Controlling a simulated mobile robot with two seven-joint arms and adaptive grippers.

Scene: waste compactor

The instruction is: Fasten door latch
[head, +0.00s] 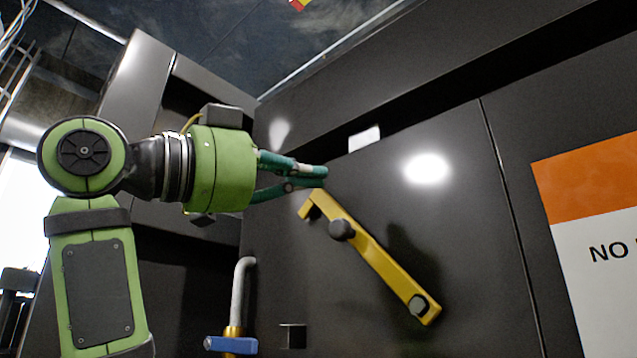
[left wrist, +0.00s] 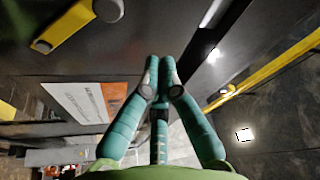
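The door latch (head: 375,255) is a yellow bar on the dark door panel in the head view. It slants from a hooked upper-left end down to a hex bolt (head: 419,305) at the lower right. A dark round knob (head: 342,229) stands out near its upper end. My left gripper (head: 325,177) is just above the hooked end, its fingers together with nothing visible between them. Its fingertips (left wrist: 160,65) also meet in the left wrist view, where the latch (left wrist: 72,22) shows at the upper left, apart from them. My right gripper is not in view.
A small dark bracket (head: 293,335) sits on the panel below left of the latch. A grey pipe with a blue valve handle (head: 231,345) stands left of it. An orange and white sign (head: 595,230) is at the right. The panel right of the latch is clear.

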